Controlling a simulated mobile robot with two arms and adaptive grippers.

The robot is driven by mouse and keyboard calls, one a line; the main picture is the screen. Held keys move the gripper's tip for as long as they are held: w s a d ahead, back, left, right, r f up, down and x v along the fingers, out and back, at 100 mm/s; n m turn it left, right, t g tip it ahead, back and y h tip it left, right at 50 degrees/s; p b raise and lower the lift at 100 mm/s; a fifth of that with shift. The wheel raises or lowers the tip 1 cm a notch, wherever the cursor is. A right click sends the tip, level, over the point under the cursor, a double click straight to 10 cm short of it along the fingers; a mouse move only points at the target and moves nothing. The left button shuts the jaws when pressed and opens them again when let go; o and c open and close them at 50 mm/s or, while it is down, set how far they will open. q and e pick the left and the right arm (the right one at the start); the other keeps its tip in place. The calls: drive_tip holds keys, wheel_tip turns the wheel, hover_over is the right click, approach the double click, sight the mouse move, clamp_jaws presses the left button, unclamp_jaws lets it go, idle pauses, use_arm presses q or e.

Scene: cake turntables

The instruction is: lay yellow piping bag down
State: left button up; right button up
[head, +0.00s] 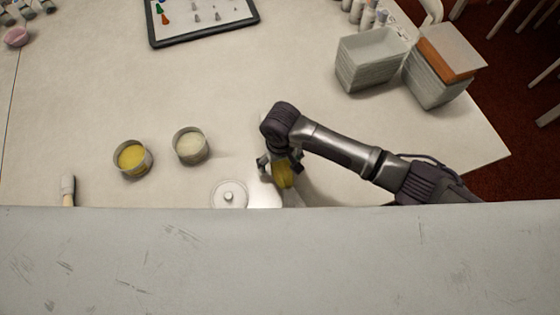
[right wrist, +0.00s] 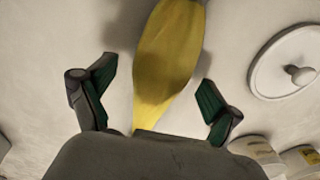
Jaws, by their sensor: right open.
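The yellow piping bag (head: 284,177) is under my right gripper in the head view, partly hidden by it. In the right wrist view the bag (right wrist: 170,50) runs between the two fingers, wide part at the top and narrow end toward the palm. My right gripper (right wrist: 155,84) is open, with a visible gap between each finger and the bag; it also shows in the head view (head: 279,165). A soft shadow lies beside the bag; I cannot tell whether it rests fully on the table. My left gripper is not in view.
A white round turntable or lid with a knob (head: 229,195) lies just left of the gripper. A yellow-filled bowl (head: 132,158), a cream-filled bowl (head: 190,146) and a brush (head: 68,189) stand further left. Stacked containers (head: 372,60) stand back right. A grey scratched surface (head: 280,260) hides the near side.

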wheel_tip(320, 180, up, 12)
drive_tip(key=shift+f, duration=0.2)
drive_tip(key=shift+s, duration=0.1)
